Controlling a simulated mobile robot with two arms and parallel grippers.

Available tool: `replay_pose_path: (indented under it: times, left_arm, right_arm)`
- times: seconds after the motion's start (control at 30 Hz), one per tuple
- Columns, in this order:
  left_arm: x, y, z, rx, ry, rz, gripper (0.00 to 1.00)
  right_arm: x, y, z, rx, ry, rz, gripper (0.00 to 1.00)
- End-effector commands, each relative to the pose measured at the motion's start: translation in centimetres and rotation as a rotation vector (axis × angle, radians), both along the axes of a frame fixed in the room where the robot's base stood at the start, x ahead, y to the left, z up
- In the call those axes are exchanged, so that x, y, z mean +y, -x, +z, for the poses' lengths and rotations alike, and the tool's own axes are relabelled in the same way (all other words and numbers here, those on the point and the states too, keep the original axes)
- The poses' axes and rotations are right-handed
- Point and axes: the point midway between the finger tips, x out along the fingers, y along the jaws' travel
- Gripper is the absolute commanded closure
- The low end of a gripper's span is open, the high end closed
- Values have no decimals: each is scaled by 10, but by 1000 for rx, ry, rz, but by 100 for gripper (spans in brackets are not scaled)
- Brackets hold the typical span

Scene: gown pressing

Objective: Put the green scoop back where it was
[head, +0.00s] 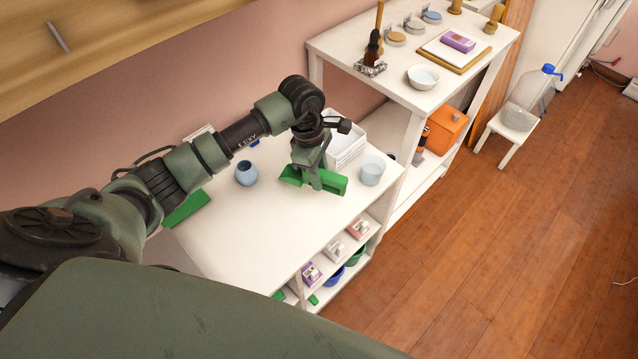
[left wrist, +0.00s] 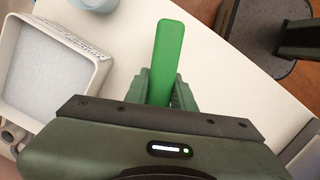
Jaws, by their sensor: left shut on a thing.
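The green scoop (head: 330,182) is in my left gripper (head: 308,182), just above the white table top or touching it; I cannot tell which. Its green end also shows in the left wrist view (left wrist: 166,55), pointing up between the two fingers of the left gripper (left wrist: 162,92). The fingers are shut on it. In the head view parts of the scoop stick out on both sides of the fingers, and its middle is hidden by them. My right gripper does not show in either view.
A white bin (head: 346,150) with white contents (left wrist: 45,70) stands close behind the gripper. A clear cup (head: 372,170) is just to the right. The table's front (head: 250,245) is clear.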

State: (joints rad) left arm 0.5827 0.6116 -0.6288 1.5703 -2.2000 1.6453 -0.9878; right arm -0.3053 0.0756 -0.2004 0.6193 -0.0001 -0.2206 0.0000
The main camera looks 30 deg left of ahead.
Motion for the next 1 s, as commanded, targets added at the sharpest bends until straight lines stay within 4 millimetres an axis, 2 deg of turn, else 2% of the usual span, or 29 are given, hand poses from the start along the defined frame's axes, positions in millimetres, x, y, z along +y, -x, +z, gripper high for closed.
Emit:
replay_pose_path:
  times: [0.13,0.37,0.73,0.77,0.83,1.0]
  left_arm:
    - [0,0,-11,1,1,2,100]
    - [0,1,-43,2,1,2,100]
    - [0,0,-49,-1,-1,0,100]
    - [0,0,-48,-1,-1,0,73]
    - [0,0,-47,-1,0,0,54]
    - [0,0,-47,0,0,0,54]
  right_arm:
    - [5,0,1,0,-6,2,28]
    - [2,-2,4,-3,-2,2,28]
    - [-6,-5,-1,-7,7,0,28]
    - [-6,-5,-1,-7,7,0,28]
    - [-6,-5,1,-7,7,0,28]
    - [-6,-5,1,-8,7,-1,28]
